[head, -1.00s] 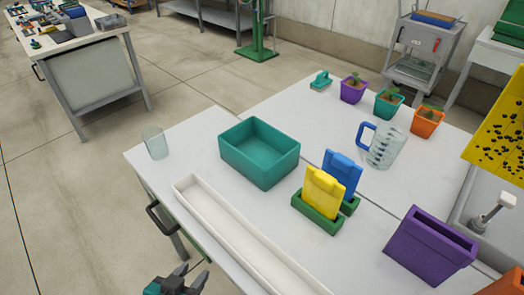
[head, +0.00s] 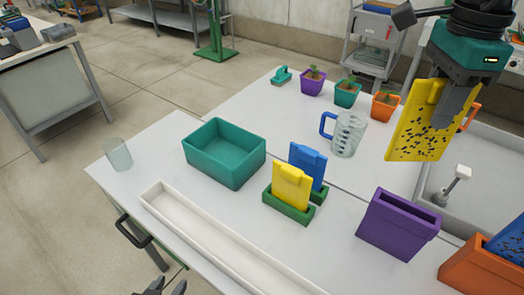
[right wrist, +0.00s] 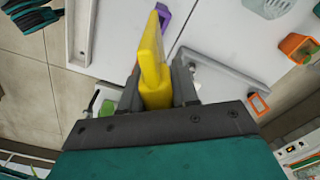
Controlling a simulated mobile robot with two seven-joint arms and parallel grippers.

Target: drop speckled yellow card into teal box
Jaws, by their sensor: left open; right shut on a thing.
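The speckled yellow card (head: 408,142), dotted with black specks, is held in the air by my right gripper (head: 450,108) at the right, above the sink side. In the right wrist view the card (right wrist: 151,62) stands edge-on between the two fingers. The teal box (head: 245,168) stands open on the white table left of centre, and its visible inside looks empty. The card is well apart from it, to the right. My left gripper (head: 163,288) is open at the bottom edge, mostly cut off by the frame.
A green holder (head: 284,207) with a plain yellow and a blue card stands right of the box. A purple holder (head: 398,228), clear jug (head: 349,136) and potted seedlings (head: 346,94) are nearby. A long white trough (head: 205,238) lies in front; a clear cup (head: 118,155) stands left.

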